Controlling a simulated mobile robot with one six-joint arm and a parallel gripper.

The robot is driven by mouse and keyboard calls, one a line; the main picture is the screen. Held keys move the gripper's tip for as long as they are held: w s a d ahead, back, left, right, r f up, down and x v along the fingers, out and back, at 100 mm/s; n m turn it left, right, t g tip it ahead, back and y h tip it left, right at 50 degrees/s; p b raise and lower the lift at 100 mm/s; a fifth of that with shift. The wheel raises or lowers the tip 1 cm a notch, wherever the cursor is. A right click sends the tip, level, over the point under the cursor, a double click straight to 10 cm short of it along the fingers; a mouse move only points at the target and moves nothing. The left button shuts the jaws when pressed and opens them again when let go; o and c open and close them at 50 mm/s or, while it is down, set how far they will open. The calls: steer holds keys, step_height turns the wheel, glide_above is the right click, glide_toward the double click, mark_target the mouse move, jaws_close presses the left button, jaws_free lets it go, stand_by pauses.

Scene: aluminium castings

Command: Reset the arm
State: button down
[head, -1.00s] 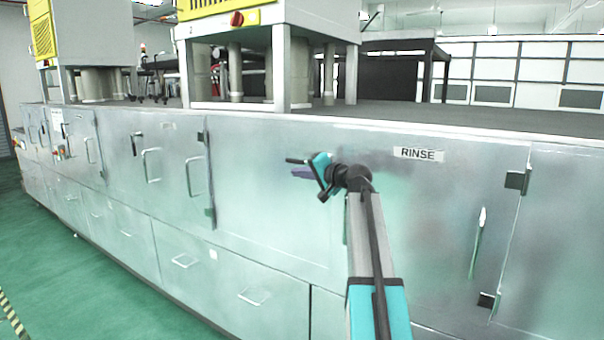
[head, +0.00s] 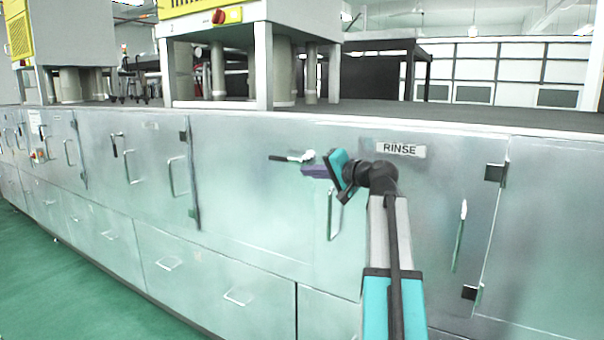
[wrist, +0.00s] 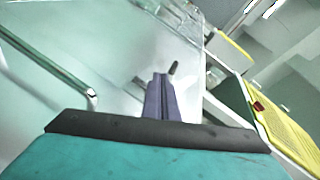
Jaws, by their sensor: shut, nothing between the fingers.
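My arm reaches up from the bottom of the head view, in front of the steel cabinet front (head: 250,190). My gripper (head: 304,171) points left in that view, and its purple fingers look closed together with nothing between them. In the wrist view the gripper (wrist: 161,78) shows as two purple fingers side by side, pressed together. A dark latch handle (head: 284,158) lies just above and left of the fingertips in the head view. I cannot tell whether the fingertips touch the cabinet.
The cabinet door with the RINSE label (head: 400,150) is behind my wrist. A vertical handle (head: 460,236) sticks out to its right. A grey machine with a red knob (head: 219,17) stands on the countertop. Green floor (head: 60,280) is open at the lower left.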

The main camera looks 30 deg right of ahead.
steer(key=shift+s+d+r, duration=0.1)
steer(key=shift+s, duration=0.4)
